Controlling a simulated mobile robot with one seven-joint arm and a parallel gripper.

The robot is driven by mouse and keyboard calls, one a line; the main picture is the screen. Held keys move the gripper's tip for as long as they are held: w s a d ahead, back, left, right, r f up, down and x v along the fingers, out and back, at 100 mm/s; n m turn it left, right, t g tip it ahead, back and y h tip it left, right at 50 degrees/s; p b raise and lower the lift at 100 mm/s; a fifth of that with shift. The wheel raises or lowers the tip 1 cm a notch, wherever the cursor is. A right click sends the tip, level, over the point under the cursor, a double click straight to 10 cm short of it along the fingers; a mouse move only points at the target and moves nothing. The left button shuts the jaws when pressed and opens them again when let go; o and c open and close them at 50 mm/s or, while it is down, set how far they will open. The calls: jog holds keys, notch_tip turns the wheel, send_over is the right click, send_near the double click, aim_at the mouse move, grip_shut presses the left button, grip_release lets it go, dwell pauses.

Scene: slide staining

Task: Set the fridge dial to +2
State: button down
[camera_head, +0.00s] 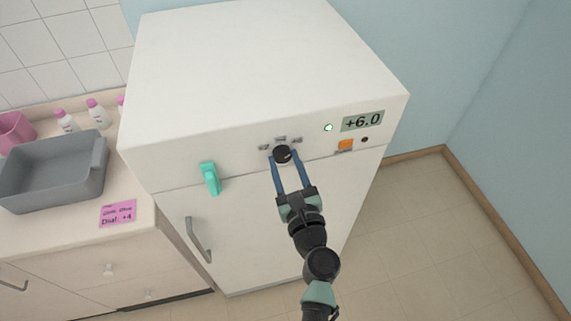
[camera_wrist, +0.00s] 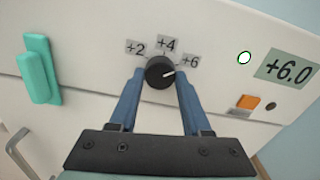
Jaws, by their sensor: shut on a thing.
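The fridge dial (camera_wrist: 159,73) is a round black knob with a white pointer line on the white fridge front (camera_head: 240,160). In the wrist view its pointer is turned toward the +6 label (camera_wrist: 188,61). The +4 label (camera_wrist: 167,44) is above the dial and the +2 label (camera_wrist: 135,47) is at its upper left. The display (camera_wrist: 286,70) reads +6.0. My gripper (camera_wrist: 158,84) is shut on the dial, one blue finger on each side. The dial also shows between the fingertips in the head view (camera_head: 282,154).
A teal latch (camera_head: 210,179) sticks out left of the dial. A green lit lamp (camera_head: 329,128) and an orange switch (camera_head: 345,145) are to the right. A pink note (camera_head: 118,214) reading "Dial: +4" lies on the counter near a grey tub (camera_head: 52,172).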

jog(key=n+b, duration=0.4)
jog(key=n, duration=0.2)
jog(key=shift+f, duration=0.2)
jog(key=n+b, duration=0.3)
jog(key=n, duration=0.2)
jog(key=shift+d+n, duration=0.1)
jog(key=shift+n, duration=0.2)
jog(key=n+b, duration=0.4)
jog(key=n, duration=0.1)
jog(key=shift+b, duration=0.3)
jog(key=n+b, duration=0.3)
jog(key=n, duration=0.2)
jog(key=shift+r+n+b, duration=0.2)
jog(key=shift+n+b, duration=0.1)
jog(key=shift+b, duration=0.1)
jog(key=shift+r, duration=0.1)
jog(key=shift+c, duration=1.8)
grip_release()
